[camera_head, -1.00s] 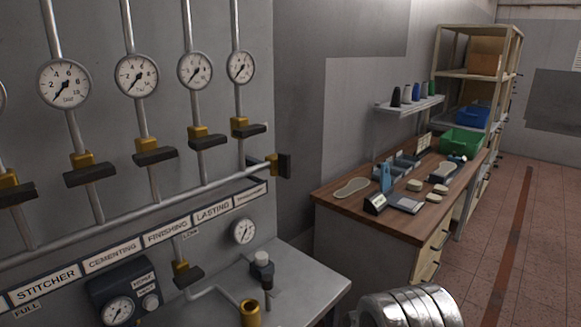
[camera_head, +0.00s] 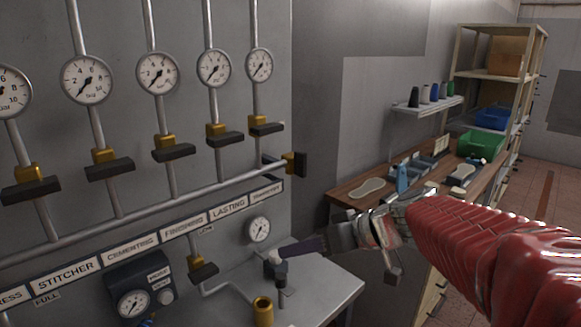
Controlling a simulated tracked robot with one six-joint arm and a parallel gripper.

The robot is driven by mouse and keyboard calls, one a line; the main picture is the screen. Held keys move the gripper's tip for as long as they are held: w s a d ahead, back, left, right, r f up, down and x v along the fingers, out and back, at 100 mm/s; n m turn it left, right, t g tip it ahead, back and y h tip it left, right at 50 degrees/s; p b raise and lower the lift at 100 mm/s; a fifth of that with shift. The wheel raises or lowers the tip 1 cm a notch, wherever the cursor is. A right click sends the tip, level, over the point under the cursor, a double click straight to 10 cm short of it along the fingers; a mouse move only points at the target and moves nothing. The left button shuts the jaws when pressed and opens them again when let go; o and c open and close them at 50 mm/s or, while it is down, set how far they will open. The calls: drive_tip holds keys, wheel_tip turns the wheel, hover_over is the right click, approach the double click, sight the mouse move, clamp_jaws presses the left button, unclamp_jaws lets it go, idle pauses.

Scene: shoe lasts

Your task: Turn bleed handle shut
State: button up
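A black handle on a brass valve (camera_head: 296,163) sits at the right end of the long horizontal pipe. Another dark handle (camera_head: 204,271) is on a brass valve on the lower pipe under the label strip. No readable label tells which one is the bleed handle. My gripper (camera_head: 290,250) reaches in from the right, below the pipe-end valve and apart from it. A dark finger-like part points left, overlapping in view the top of a small grey fitting (camera_head: 280,270) on the ledge. Its finger gap cannot be made out.
Several dial gauges (camera_head: 158,73) and dark-handled brass valves (camera_head: 173,149) line the panel. A brass cylinder (camera_head: 262,309) stands near the grey ledge (camera_head: 335,290). A wooden workbench (camera_head: 345,194) with tools and shelves is at the right.

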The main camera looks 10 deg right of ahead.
drive_tip(key=w+d+r+n+t+y, duration=0.1)
drive_tip(key=w+d+r+t+y, duration=0.15)
drive_tip(key=w+d, duration=0.45)
drive_tip(key=t, duration=0.5)
approach(305, 164)
drive_tip(key=v, duration=0.5)
drive_tip(key=shift+a+r+n+h, duration=0.25)
drive_tip(key=shift+a+n+h, duration=0.05)
drive_tip(key=shift+h, duration=0.15)
drive_tip(key=x, duration=1.3)
drive_tip(key=shift+w+a, duration=0.25)
drive_tip(key=shift+w, duration=0.05)
